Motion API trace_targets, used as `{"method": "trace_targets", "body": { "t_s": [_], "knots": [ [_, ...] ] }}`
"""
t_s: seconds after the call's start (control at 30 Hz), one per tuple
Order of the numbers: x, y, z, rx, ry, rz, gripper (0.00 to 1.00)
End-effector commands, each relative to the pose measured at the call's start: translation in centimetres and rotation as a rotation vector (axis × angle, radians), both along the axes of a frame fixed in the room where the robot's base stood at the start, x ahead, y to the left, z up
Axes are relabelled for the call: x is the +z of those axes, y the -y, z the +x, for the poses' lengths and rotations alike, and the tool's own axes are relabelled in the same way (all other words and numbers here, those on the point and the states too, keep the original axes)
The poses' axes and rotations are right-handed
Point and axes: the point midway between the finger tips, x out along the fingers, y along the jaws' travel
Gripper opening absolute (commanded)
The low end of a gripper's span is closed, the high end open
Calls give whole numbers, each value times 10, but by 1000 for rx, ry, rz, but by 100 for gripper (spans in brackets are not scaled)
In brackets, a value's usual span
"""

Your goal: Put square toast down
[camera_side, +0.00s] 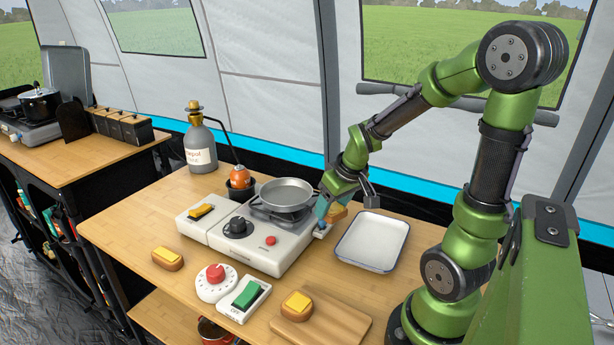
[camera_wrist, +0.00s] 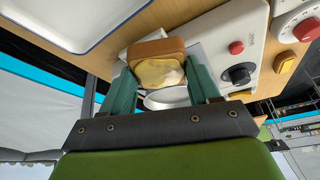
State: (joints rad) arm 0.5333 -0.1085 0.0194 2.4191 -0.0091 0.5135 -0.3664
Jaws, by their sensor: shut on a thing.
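My gripper (camera_side: 325,209) is shut on a square toast (camera_side: 339,213), a brown slice with a melted yellow topping. It holds the toast in the air between the stove's right end and the white tray. In the wrist view the toast (camera_wrist: 158,48) sits between the two green fingers of my gripper (camera_wrist: 162,76), its topped face toward the camera. Another topped toast (camera_side: 166,260) lies on the table at left. A third toast (camera_side: 297,303) lies on the wooden board (camera_side: 342,325) at the front.
The blue-rimmed white tray (camera_side: 372,241) is empty, right of my gripper. A pan (camera_side: 286,193) sits on the white stove (camera_side: 262,247). A red-knobbed dial (camera_side: 214,284) and green switch (camera_side: 245,294) stand in front. A gas bottle (camera_side: 200,148) stands behind.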

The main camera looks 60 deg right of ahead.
Motion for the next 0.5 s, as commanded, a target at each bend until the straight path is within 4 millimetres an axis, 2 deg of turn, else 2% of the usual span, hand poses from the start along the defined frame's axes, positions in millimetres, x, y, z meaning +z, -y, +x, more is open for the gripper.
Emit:
{"method": "trace_targets", "body": {
  "t_s": [0.5],
  "knots": [
    [-18,19,-26,-611,-2,-1,26]
  ]
}}
